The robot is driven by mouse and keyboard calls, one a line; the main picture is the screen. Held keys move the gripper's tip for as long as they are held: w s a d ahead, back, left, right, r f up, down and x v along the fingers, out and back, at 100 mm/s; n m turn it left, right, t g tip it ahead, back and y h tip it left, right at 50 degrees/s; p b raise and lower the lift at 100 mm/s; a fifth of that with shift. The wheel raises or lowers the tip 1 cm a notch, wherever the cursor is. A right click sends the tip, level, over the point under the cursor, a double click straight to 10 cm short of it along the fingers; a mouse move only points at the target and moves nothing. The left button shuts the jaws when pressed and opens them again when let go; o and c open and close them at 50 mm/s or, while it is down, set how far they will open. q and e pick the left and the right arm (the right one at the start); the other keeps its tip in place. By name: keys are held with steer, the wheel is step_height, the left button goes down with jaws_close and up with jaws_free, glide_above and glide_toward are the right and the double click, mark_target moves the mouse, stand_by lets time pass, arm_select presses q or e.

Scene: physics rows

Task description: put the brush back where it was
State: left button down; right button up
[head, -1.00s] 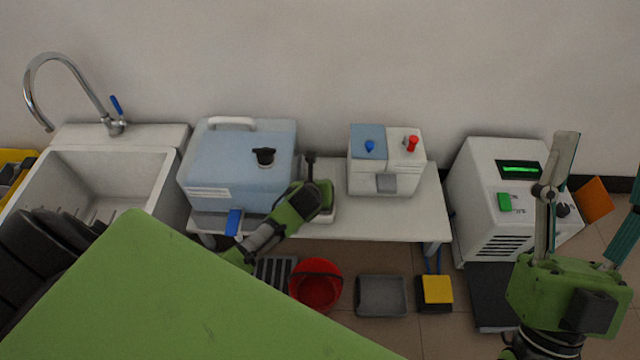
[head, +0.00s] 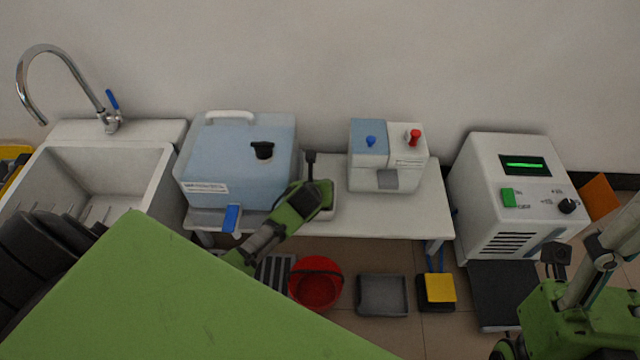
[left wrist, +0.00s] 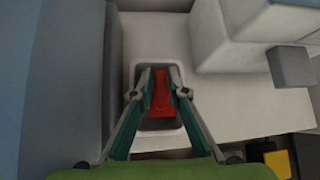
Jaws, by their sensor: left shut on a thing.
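In the left wrist view, my left gripper (left wrist: 160,76) is shut on a red piece, which I take to be the brush (left wrist: 161,98). The brush lies between the two fingers, over or in a small white rounded holder (left wrist: 146,66) with a dark inside. I cannot tell whether it touches the bottom. In the head view, my left gripper (head: 318,198) is over the same white holder (head: 329,212) on the bench, and it hides the brush. My right gripper (head: 606,255) is at the lower right, partly out of frame and away from the bench.
The white bench (head: 420,215) carries a blue tank (head: 235,160) left of the holder and a blue-and-white box (head: 385,180) right of it. A red bucket (head: 316,290) and grey tray (head: 382,297) sit below. A white machine (head: 490,190) stands right, a sink (head: 90,175) left.

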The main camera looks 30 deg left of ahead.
arm_select(q)
steer(key=shift+f, duration=0.4)
stand_by(0.5)
steer(key=c, duration=1.9)
jaws_free()
steer(key=v, duration=1.2)
